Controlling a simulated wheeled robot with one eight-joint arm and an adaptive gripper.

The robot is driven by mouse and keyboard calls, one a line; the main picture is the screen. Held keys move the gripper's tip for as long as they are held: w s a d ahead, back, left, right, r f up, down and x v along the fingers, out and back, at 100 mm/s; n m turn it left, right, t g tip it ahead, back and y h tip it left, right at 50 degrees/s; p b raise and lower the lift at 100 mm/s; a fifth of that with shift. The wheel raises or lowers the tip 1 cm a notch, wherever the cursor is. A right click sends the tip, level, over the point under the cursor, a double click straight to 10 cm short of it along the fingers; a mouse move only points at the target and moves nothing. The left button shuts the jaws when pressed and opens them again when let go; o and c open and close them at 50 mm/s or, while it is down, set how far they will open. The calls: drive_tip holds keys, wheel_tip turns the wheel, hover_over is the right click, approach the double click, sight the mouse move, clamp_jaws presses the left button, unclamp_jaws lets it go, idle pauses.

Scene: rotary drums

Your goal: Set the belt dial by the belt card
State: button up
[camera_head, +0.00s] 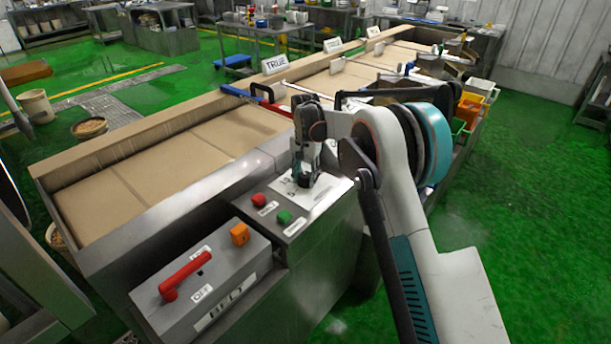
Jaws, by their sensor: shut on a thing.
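My gripper (305,180) points down over a white dial plate (322,192) on the metal control panel. It is shut on the belt dial, whose knob is mostly hidden by the fingers. Marks on the plate are too small to read, and I cannot tell the pointer's setting. A white card reading "TRUE" (274,64) stands at the conveyor's far edge. More white cards (333,45) stand farther along; their words are too small to read. I cannot tell which is the belt card.
A red button (258,200) and a green button (284,217) sit left of the dial plate. A grey switch box (205,290) with a red lever (185,276) and an orange knob (239,234) is in front. The tan conveyor belt (150,175) runs behind.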

sight(306, 174)
idle(0.5)
drive_tip(key=o, duration=1.1)
drive_tip(key=shift+c, duration=0.2)
wheel_tip(306, 174, up, 12)
drive_tip(key=shift+r, duration=0.1)
